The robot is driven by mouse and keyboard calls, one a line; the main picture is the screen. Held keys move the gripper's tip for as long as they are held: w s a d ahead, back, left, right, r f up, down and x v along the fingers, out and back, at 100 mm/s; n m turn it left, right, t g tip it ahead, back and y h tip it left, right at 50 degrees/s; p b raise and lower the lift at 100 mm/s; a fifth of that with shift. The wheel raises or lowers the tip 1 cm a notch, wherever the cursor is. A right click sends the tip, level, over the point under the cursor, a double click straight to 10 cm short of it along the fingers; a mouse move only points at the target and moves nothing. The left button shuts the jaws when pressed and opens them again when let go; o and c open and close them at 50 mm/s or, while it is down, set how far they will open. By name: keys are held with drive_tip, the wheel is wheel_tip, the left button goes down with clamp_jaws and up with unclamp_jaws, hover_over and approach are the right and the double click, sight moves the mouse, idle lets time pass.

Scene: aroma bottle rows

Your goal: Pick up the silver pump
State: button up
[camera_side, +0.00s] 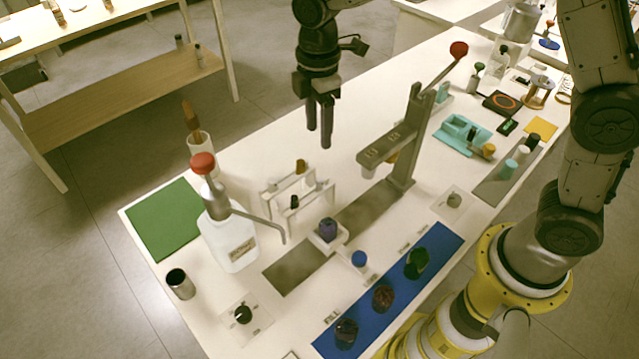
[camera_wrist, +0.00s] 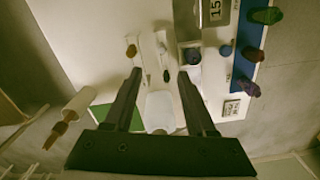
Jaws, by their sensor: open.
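A white jug (camera_side: 228,240) stands at the left of the table, topped by a pump with a red knob (camera_side: 203,163) and a long grey, silver-looking spout (camera_side: 262,218). A separate silver cylinder (camera_side: 180,283) stands at the table's front left corner. I cannot tell for sure which of these is the silver pump. My gripper (camera_side: 319,143) hangs above the table, open and empty, fingers pointing down and apart from everything. In the wrist view my gripper (camera_wrist: 160,74) shows its fingers spread, with the white jug (camera_wrist: 160,106) partly hidden between and below them.
A small white rack (camera_side: 290,192) with small bottles stands beside the jug. A purple bottle (camera_side: 327,229) sits on a white holder. A lever press (camera_side: 400,145) rises right of my gripper. A blue mat (camera_side: 330,335) bears dark bottles. A green mat (camera_side: 160,215) is mostly clear.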

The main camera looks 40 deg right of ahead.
hover_over(320, 180)
drive_tip(key=f, duration=0.7)
drive_tip(key=shift+w+d+f, duration=0.1)
drive_tip(key=shift+w+f, duration=0.15)
drive_tip(key=shift+f, duration=0.05)
drive_tip(key=shift+s+f, duration=0.15)
drive_tip(key=shift+f, duration=2.5)
clamp_jaws()
